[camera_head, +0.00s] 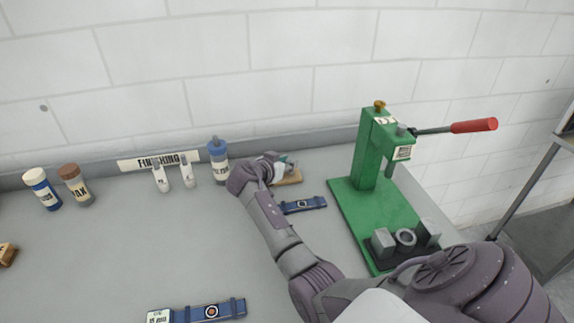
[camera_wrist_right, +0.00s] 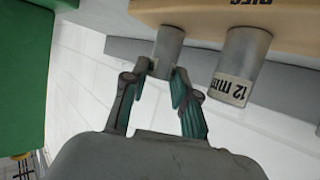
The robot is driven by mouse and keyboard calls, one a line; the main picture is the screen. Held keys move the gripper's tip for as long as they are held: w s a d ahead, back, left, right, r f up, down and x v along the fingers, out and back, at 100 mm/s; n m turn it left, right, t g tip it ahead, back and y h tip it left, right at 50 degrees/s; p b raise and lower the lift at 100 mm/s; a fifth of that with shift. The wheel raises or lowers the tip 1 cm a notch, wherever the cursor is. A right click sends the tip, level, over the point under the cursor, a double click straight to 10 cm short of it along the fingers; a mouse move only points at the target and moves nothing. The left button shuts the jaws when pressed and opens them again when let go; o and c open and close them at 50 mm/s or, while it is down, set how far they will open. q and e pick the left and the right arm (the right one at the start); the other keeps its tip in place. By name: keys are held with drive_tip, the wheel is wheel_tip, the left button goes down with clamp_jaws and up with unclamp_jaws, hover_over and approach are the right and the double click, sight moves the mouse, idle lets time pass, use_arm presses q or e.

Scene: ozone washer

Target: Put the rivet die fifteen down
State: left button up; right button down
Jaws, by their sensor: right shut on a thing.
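My right gripper (camera_head: 288,164) reaches to the back of the table, over a small wooden die block (camera_head: 290,178). In the right wrist view the fingers (camera_wrist_right: 162,85) are shut on a grey metal cylinder (camera_wrist_right: 168,45), the rivet die; its number cannot be read. This die is at the wooden block (camera_wrist_right: 215,12), with its far end against or very near it. Contact is hard to tell. A wider die marked 12 mm (camera_wrist_right: 240,65) stands on the block beside it. My left gripper is not in view.
A green press (camera_head: 372,160) with a red-tipped lever stands right, grey blocks on its base. A blue strap (camera_head: 303,205) lies near the die block; another strap (camera_head: 210,311) lies at the front. The middle-left table is clear.

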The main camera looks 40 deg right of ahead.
drive_tip(key=shift+r, duration=0.1)
drive_tip(key=shift+f+b, duration=0.2)
drive_tip(key=shift+b, duration=0.1)
drive_tip(key=c, duration=0.9)
unclamp_jaws()
drive_tip(key=shift+r, duration=0.1)
drive_tip(key=shift+r+p, duration=0.25)
drive_tip(key=shift+p, duration=0.15)
drive_tip(key=b+v, duration=0.2)
drive_tip(key=v, duration=1)
drive_tip(key=shift+b, duration=0.3)
drive_tip(key=shift+s+f, duration=0.1)
